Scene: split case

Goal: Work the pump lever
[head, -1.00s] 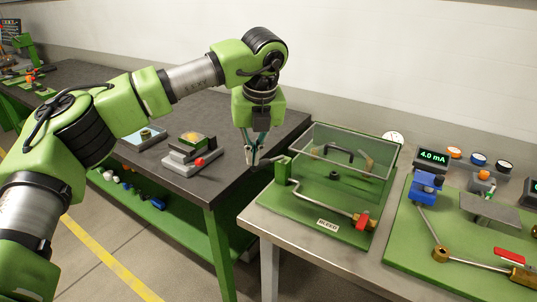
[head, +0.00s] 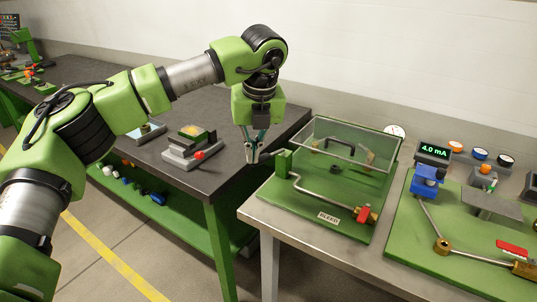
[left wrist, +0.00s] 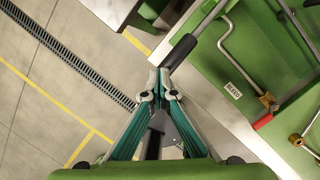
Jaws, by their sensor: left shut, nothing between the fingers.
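The pump lever shows in the left wrist view as a metal rod with a black grip (left wrist: 180,51). My left gripper (left wrist: 158,84) is shut and empty, its fingertips at the near end of the black grip in that picture; I cannot tell whether they touch. In the head view my left gripper (head: 252,160) points down just left of the green pump block (head: 283,163). The grip is mostly hidden behind the fingers there. The pump stands on a green base plate with a BLEED label (head: 329,217) and a red-handled valve (head: 365,215). My right gripper is not in view.
A clear cover (head: 350,140) stands over the back of the pump plate. A second green panel to the right carries a 4.0 mA display (head: 433,150) and a blue device (head: 427,180). A dark bench (head: 230,180) stands at left, with a gap between the tables.

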